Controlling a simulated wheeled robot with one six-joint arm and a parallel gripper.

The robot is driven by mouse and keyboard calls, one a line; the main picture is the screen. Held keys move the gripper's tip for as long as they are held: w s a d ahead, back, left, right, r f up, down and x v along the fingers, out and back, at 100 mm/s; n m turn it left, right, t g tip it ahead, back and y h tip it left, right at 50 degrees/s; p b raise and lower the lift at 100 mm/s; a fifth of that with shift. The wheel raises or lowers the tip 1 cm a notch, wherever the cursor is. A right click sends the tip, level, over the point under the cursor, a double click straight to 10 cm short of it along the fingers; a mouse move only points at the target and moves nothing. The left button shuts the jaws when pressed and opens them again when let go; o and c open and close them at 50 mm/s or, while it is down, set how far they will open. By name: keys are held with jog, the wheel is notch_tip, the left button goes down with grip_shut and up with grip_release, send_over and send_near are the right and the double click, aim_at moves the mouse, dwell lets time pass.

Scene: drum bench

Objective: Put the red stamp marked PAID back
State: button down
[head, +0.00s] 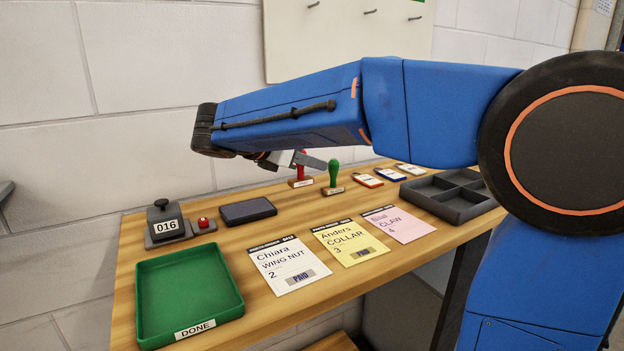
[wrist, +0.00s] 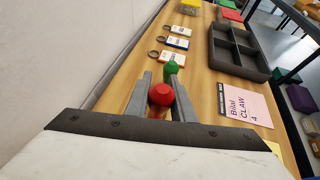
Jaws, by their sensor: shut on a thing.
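The red stamp (head: 301,181) is upright at the back of the bench, left of the green stamp (head: 334,174). A small label shows on its base, too small to read. My gripper (head: 304,160) is shut on its red handle, which shows between the fingers in the wrist view (wrist: 161,94). Its base is at or very near the bench top; I cannot tell whether it touches. The green handle also shows just beyond my fingers in the wrist view (wrist: 171,68). PAID marks are on the white Chiara slip (head: 288,263) and the yellow Anders slip (head: 350,241).
A pink slip (head: 397,223) lies to the right, with no mark visible. A dark ink pad (head: 248,211), a counter (head: 164,226) and a green DONE tray (head: 142,334) are left. Several tags (head: 390,174) and a divided grey tray (head: 450,211) are right. The wall is close behind.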

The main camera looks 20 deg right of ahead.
aim_at(303, 174)
jog(key=shift+f, duration=1.95)
jog(key=shift+f, duration=0.1)
jog(key=c, duration=1.5)
grip_release()
jog(key=shift+a, duration=0.1)
jog(key=v, duration=1.2)
